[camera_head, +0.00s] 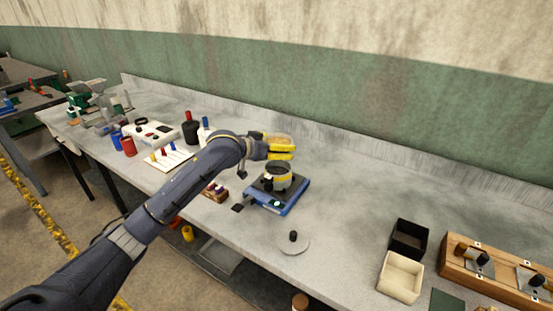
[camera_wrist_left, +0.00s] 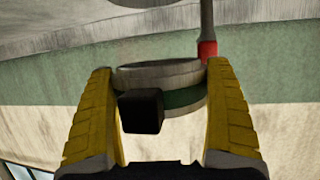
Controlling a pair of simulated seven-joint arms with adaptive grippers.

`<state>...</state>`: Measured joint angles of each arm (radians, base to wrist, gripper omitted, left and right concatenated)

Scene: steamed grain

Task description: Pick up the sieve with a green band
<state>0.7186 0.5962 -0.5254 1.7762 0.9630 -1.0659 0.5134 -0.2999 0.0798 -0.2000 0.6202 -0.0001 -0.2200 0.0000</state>
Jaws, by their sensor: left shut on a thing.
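My left gripper (camera_head: 279,146) is above the back part of the bench, with its yellow fingers closed in from two sides. In the left wrist view, the sieve with a green band (camera_wrist_left: 185,98) sits between the fingertips (camera_wrist_left: 165,95). It is a round grey metal ring, and the fingers are shut on it. A black block on its near side hides part of the band. In the head view the fingers hide most of the held sieve. My right gripper is not in view.
Just below my left gripper, a round vessel with a yellow band (camera_head: 278,178) stands on a blue device (camera_head: 290,197). A pale disc with a black knob (camera_head: 295,246), a black box (camera_head: 409,239) and a cream box (camera_head: 401,278) are to the right. The right-middle bench is clear.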

